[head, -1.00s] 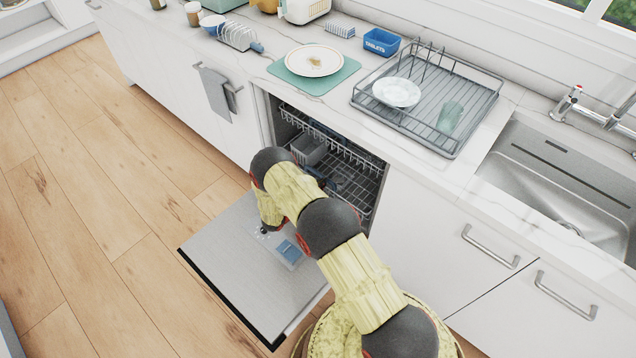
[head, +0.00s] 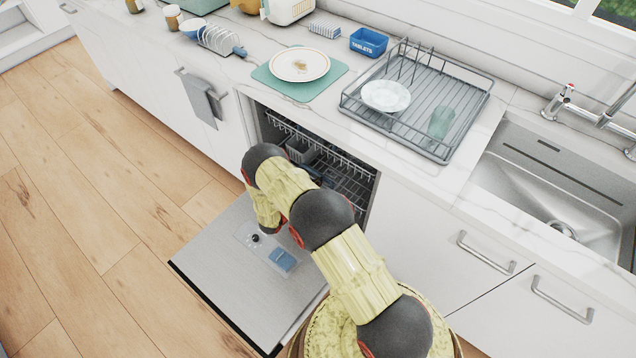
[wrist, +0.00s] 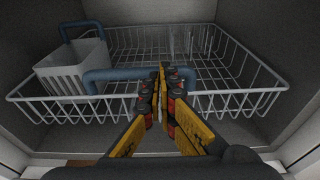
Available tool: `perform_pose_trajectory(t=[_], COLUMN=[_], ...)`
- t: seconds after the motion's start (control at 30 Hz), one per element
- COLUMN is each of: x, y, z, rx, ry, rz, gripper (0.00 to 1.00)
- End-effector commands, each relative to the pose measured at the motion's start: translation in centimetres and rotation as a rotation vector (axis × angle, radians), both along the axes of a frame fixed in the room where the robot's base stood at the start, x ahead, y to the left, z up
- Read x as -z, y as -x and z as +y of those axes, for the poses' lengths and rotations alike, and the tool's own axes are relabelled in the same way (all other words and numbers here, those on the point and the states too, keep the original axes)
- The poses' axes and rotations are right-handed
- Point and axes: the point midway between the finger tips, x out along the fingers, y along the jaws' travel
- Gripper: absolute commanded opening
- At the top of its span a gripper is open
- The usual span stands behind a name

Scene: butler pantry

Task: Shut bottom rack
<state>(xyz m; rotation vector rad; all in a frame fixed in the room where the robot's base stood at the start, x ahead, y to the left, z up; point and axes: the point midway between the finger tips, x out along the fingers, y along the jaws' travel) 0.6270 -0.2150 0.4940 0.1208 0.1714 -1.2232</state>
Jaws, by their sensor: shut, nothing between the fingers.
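The bottom rack (head: 350,187) is a pale wire basket inside the open dishwasher. In the wrist view the bottom rack (wrist: 235,104) fills the middle, with its front rim toward me. A blue bar-like handle (wrist: 105,76) runs across its front, partly behind my fingers. My gripper (wrist: 162,78) is shut and empty, with its fingertips at the rack's front middle, in front of the handle. I cannot tell whether they touch it. In the head view my arm hides the gripper and part of the rack.
A grey cutlery basket (wrist: 75,66) stands in the rack's left side. The dishwasher door (head: 225,285) is folded down below my arm. The counter above holds a dish drainer (head: 440,95) and a plate (head: 299,64). Open wooden floor (head: 90,200) lies left.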

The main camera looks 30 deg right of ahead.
Motion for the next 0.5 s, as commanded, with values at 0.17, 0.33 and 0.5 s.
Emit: perform_pose_trajectory(t=[0.17,0.33,0.5], x=[-0.8,-1.7,-2.2], y=[0.5,1.8,2.8], z=[3.2,6.7,9.5], rx=[-0.004,-0.004,-0.003], ry=[0.001,0.001,0.001], rz=[0.003,0.002,0.002], gripper=[0.00,0.00,0.00])
